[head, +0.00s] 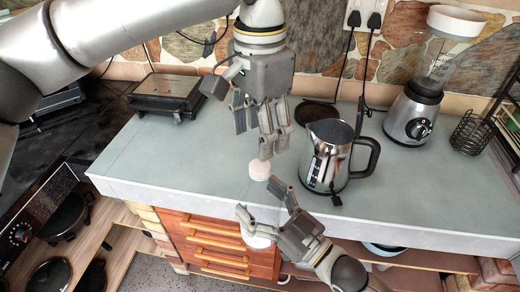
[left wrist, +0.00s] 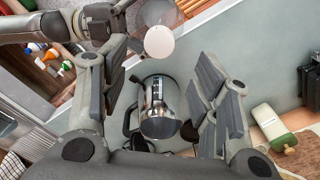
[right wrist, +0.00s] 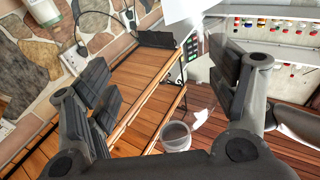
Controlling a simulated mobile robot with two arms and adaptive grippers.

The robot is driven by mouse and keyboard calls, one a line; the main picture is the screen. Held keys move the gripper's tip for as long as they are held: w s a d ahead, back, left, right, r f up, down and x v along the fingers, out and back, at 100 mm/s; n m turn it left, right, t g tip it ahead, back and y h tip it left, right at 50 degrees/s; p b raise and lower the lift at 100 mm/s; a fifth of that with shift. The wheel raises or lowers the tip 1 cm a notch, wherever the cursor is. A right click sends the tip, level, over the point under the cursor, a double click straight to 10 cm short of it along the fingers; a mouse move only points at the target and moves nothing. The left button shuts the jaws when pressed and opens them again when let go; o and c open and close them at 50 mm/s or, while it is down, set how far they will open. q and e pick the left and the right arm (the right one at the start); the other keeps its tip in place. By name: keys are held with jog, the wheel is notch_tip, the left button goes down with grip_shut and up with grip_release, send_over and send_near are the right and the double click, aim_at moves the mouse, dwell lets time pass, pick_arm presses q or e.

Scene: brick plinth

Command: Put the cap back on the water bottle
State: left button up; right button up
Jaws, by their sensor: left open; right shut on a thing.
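The white round cap (head: 260,170) is just below the fingertips of my left gripper (head: 266,140). It also shows in the left wrist view (left wrist: 159,42), beyond the open fingers; I cannot tell whether it touches them. My left gripper is open and points down over the counter. My right gripper (head: 265,210) is at the counter's front edge, shut on the water bottle. Only a pale, round part of the bottle (head: 258,238) shows clearly between its fingers; the rest is hidden or see-through. In the right wrist view, the bottle's outline is not clear.
A steel kettle (head: 328,160) stands on the counter (head: 190,150) right of my left gripper. A blender (head: 415,105) and a wire basket (head: 470,132) are at the right. A dark appliance (head: 167,93) is at the back left. Wooden drawers (head: 215,245) are below. The counter's left part is clear.

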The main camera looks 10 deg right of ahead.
pick_arm(q)
notch_tip(320, 180, up, 5)
dwell(0.8)
